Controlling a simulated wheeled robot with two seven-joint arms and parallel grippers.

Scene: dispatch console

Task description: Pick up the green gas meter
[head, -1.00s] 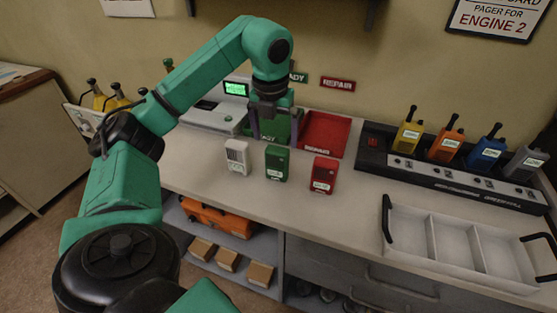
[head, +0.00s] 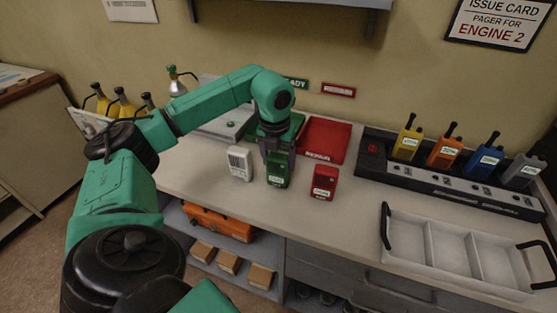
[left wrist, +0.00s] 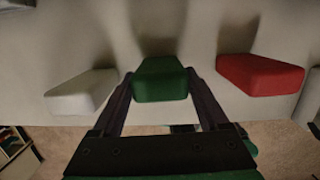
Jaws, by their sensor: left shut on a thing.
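The green gas meter (head: 278,172) stands upright on the counter, between a white meter (head: 240,162) and a red meter (head: 324,182). My left gripper (head: 277,158) is over it from above, with its fingers down along its sides. In the left wrist view the green meter (left wrist: 160,80) sits between the two fingers of my left gripper (left wrist: 158,88), which is shut on it. The meter appears to be still on the counter. The white meter (left wrist: 82,92) and the red meter (left wrist: 262,74) are apart from the fingers. My right gripper is not in view.
Behind are a red repair tray (head: 326,138) and a green tray, partly hidden by my arm. A charger bank (head: 440,172) with several radios stands at the right. A white divided tray (head: 455,250) lies in front of it.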

